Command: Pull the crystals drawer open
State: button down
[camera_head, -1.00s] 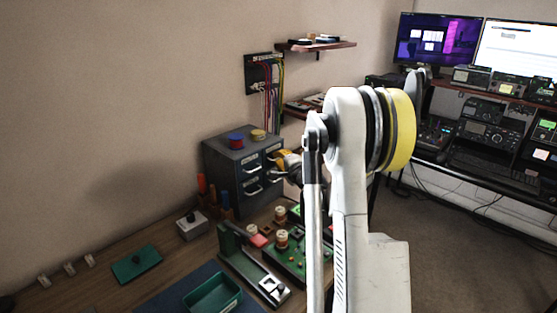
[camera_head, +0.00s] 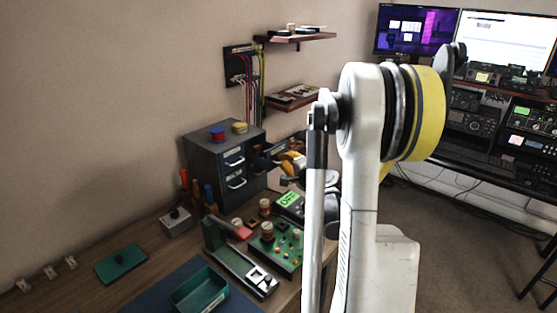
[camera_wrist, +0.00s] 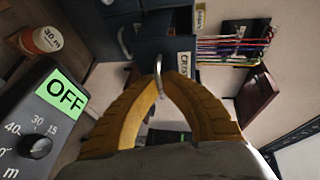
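The crystals drawer (camera_wrist: 165,50) is dark blue-grey, with a label starting "CR" partly visible in the wrist view. In the head view the drawer (camera_head: 276,152) juts out from the right side of the grey drawer cabinet (camera_head: 205,160), so it stands at least partly open. Its thin metal handle (camera_wrist: 159,88) lies between the yellow fingertips of my gripper (camera_wrist: 158,76), which are closed together around it. My gripper also shows in the head view (camera_head: 292,165), in front of the drawer, partly hidden by my arm.
Below the gripper are a meter box with a green "OFF" display (camera_wrist: 62,90) and a green circuit board (camera_head: 285,250). Cables (camera_head: 250,85) hang on the wall behind, near a small shelf (camera_head: 294,97). A green tray (camera_head: 200,290) lies at the front.

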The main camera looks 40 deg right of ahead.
jog(key=c, duration=1.6)
grip_release()
jog(key=shift+d, duration=0.1)
jog(key=v, duration=1.2)
jog(key=shift+w, duration=0.1)
